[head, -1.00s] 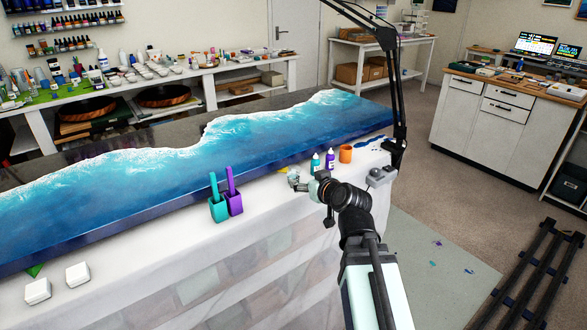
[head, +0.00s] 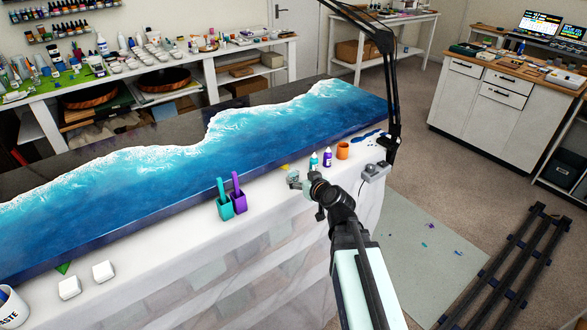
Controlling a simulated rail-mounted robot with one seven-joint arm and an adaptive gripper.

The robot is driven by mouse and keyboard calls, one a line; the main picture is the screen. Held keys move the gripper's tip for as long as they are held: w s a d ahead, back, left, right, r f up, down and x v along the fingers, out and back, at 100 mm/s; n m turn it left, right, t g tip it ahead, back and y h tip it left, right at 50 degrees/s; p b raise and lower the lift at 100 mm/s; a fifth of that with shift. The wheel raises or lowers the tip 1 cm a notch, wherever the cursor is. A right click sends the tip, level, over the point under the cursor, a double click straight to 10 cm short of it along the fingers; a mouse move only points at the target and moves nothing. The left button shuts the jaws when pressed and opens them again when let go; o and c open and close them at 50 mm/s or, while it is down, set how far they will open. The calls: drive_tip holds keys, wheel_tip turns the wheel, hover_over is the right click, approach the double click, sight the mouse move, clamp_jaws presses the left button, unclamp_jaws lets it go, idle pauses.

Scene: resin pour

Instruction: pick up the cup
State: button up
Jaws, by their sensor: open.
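An orange cup (head: 343,151) stands upright near the right end of the white-covered table. A teal square cup (head: 224,208) and a purple square cup (head: 239,203) stand side by side at the table's front, each with a stick of its own colour in it. My gripper (head: 294,181) is small in the head view, over the front strip of the table between these cups and the orange one. It is open. Something pale and greyish shows at its fingers; I cannot tell whether it is a clear cup or part of the gripper.
Teal (head: 313,160) and purple (head: 328,157) bottles stand just beyond my gripper. A blue wave-patterned slab (head: 250,135) fills the table behind. A grey device (head: 375,172) and a black lamp arm (head: 393,100) are to the right. Two white blocks (head: 103,271) sit at left.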

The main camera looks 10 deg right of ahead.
sight(296, 175)
drive_tip(key=shift+x, duration=0.75)
drive_tip(key=shift+p+x, duration=1.4)
drive_tip(key=shift+x, duration=1.25)
drive_tip(key=shift+s, duration=0.1)
drive_tip(key=c, duration=1.2)
